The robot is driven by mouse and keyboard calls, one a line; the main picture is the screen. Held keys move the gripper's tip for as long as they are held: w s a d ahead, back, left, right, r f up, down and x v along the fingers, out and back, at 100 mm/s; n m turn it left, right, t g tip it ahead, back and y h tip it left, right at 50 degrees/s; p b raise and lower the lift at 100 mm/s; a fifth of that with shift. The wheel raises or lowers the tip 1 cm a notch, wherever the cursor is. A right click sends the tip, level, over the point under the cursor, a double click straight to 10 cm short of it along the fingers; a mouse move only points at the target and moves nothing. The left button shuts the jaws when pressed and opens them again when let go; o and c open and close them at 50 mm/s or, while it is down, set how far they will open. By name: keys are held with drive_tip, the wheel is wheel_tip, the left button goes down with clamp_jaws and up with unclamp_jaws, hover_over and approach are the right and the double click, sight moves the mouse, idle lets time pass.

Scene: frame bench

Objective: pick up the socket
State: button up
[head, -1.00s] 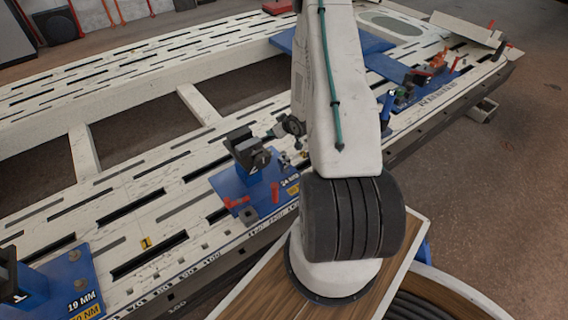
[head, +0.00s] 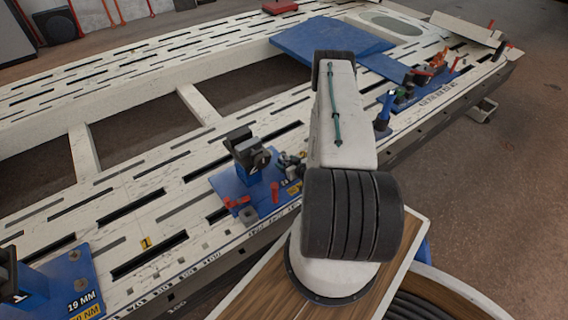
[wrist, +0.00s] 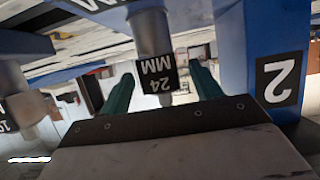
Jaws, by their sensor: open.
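A grey cylindrical socket (wrist: 152,32) with a black "24 MM" label shows upside down in the wrist view. It stands between the two green fingers of my gripper (wrist: 161,72), which is open around it with visible gaps on both sides. Whether it hangs or rests on something is not clear. In the head view my arm hides most of my gripper, and I cannot make out the socket there.
In the wrist view a blue post (wrist: 238,45) with a "2" plate is close on the right, and another grey cylinder (wrist: 18,100) is on the left. The head view shows a blue station (head: 228,184) with a black clamp (head: 246,148) and red parts.

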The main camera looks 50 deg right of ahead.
drive_tip(key=shift+x, duration=1.1)
drive_tip(key=c, duration=1.3)
